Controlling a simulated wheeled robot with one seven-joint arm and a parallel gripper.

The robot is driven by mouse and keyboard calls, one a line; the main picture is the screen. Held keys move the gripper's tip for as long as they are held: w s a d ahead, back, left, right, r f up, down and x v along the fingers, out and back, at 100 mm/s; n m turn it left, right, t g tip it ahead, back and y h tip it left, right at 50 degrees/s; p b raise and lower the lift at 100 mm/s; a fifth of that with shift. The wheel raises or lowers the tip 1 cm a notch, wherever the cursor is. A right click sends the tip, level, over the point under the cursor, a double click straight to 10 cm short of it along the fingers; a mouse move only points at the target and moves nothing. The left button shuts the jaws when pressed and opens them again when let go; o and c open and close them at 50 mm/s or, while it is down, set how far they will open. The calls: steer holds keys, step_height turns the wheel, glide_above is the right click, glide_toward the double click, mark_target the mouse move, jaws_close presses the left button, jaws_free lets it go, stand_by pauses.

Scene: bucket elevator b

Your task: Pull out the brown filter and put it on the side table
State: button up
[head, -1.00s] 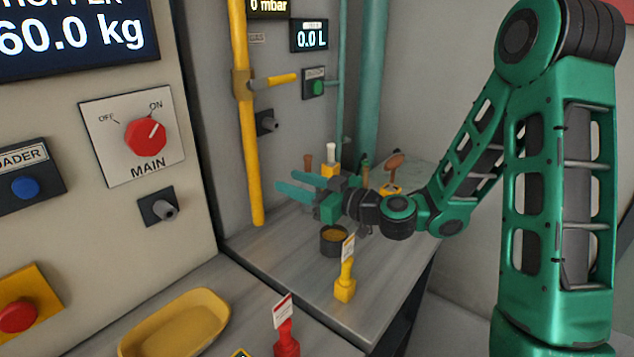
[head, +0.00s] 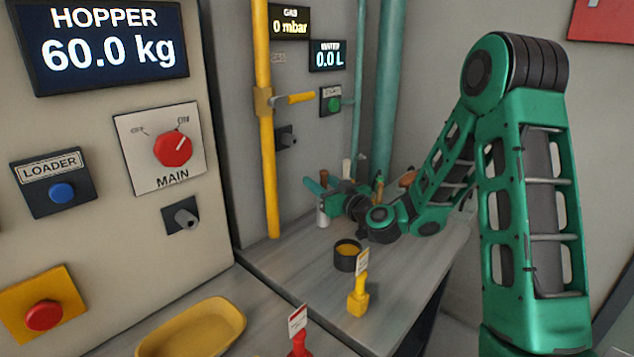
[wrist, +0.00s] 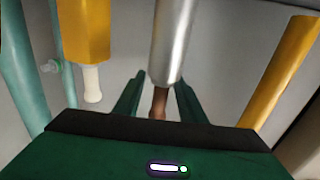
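A silver cylinder (wrist: 172,45) with a brown handle (wrist: 159,102), which looks like the brown filter, shows in the wrist view, upside down there. My gripper (wrist: 157,98) is open, with one finger on each side of the brown handle and a visible gap on both sides. In the head view the brown top (head: 323,177) stands on the silver cylinder (head: 322,214) at the back of the grey counter, right by my gripper (head: 314,190). The fingers partly overlap it there. I cannot clearly make out a side table.
A white handle (wrist: 92,84) on a yellow holder (wrist: 84,28) stands beside the cylinder. A dark cup (head: 347,262) and a yellow tagged stand (head: 358,297) are on the counter in front. A yellow pipe (head: 266,150) rises at left. A yellow tray (head: 200,328) lies at lower left.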

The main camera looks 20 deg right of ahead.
steer(key=shift+x, duration=0.95)
jaws_close()
steer(key=shift+s+r, duration=0.1)
steer(key=shift+r, duration=0.6)
steer(key=shift+r, duration=5.85)
